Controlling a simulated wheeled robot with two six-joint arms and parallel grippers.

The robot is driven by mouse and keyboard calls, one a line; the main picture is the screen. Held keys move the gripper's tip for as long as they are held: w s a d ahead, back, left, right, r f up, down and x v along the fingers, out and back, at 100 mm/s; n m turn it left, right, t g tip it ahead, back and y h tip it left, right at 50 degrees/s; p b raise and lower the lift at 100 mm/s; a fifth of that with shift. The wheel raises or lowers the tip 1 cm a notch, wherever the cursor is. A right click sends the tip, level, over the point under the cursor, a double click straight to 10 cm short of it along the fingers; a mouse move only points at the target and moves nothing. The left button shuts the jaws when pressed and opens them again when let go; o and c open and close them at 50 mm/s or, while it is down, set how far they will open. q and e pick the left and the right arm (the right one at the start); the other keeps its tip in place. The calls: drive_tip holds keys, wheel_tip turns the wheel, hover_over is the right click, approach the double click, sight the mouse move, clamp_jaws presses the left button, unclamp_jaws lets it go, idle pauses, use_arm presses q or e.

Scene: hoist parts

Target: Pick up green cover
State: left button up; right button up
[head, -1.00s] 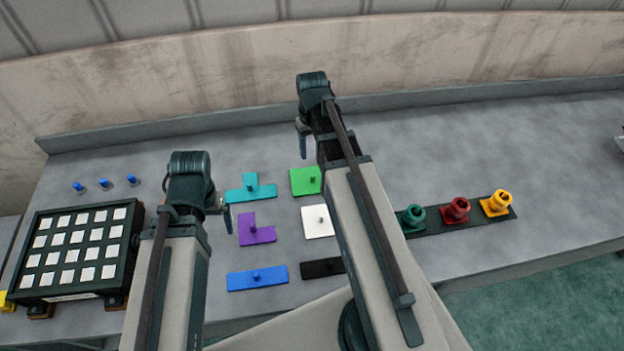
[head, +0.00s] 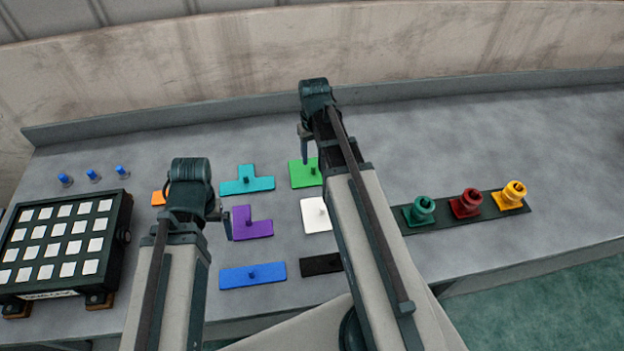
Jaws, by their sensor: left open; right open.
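The green cover (head: 299,173) is a bright green square plate with a small upright knob. It lies flat on the table at the back of the middle group of plates, and my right arm covers part of its right side. My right gripper (head: 306,150) is open and empty, just above and behind the cover in the head view, its fingers overlapping the cover's back edge. Whether it touches the cover cannot be told. My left gripper (head: 227,222) is open and empty, beside the left edge of the purple plate (head: 256,222).
Teal (head: 247,183), white (head: 315,213), blue (head: 250,276) and black (head: 318,266) plates lie around. An orange piece (head: 159,198) is partly hidden. A black box (head: 124,238) with white squares stands left. Coloured fittings sit on a dark strip (head: 442,222) at right.

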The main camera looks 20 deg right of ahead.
sight(313, 166)
use_arm(q)
drive_tip(key=shift+f, duration=0.25)
use_arm(e)
drive_tip(key=shift+f, duration=0.25)
use_arm(q)
wheel_tip(313, 166, down, 5)
drive_tip(key=b, duration=0.5)
use_arm(e)
drive_tip(key=f, duration=0.5)
drive_tip(key=shift+w+d+f, duration=0.1)
drive_tip(key=shift+w+d, duration=0.05)
drive_tip(key=shift+w, duration=0.25)
clamp_jaws()
